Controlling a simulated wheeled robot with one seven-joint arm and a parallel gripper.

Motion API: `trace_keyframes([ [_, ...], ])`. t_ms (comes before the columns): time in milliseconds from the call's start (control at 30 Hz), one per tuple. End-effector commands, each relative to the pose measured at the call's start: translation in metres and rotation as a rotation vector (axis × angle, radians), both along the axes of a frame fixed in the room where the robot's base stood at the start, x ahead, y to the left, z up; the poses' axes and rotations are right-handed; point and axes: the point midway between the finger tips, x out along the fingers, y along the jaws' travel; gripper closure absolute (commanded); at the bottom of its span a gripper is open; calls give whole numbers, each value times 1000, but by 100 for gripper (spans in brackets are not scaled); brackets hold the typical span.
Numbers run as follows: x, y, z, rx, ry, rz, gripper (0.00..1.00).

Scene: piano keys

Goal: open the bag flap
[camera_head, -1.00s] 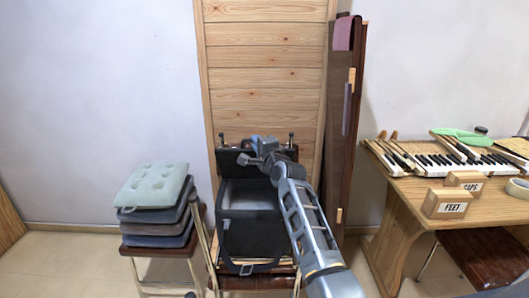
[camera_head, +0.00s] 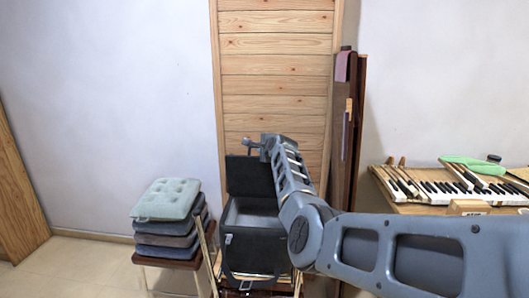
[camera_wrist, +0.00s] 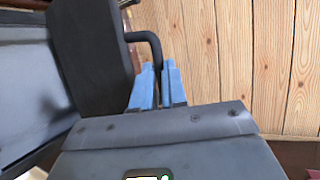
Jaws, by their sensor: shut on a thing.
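A black bag (camera_head: 255,245) stands on a chair in front of the wooden panel. Its flap (camera_head: 249,176) is raised behind the open top and stands roughly upright. In the wrist view the flap (camera_wrist: 92,50) is the dark padded panel at upper left, with the grey bag (camera_wrist: 30,95) beside it. My gripper (camera_head: 250,147) is at the flap's top edge. In the wrist view its blue fingers (camera_wrist: 157,86) are shut on a black loop handle (camera_wrist: 148,42) at the flap's edge. The exact grip point is partly hidden between the fingers.
Stacked cushions (camera_head: 168,215) stand on a chair to the left. A wooden panel (camera_head: 275,85) is close behind the bag. Dark boards (camera_head: 345,160) lean upright to its right. A table with piano keys (camera_head: 450,190) is at the right, behind my arm.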

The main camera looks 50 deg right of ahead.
Motion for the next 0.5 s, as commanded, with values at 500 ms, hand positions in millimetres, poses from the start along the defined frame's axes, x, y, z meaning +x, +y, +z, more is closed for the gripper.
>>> trace_keyframes([
  [500,10,-7,14,4,-1,-3,100],
])
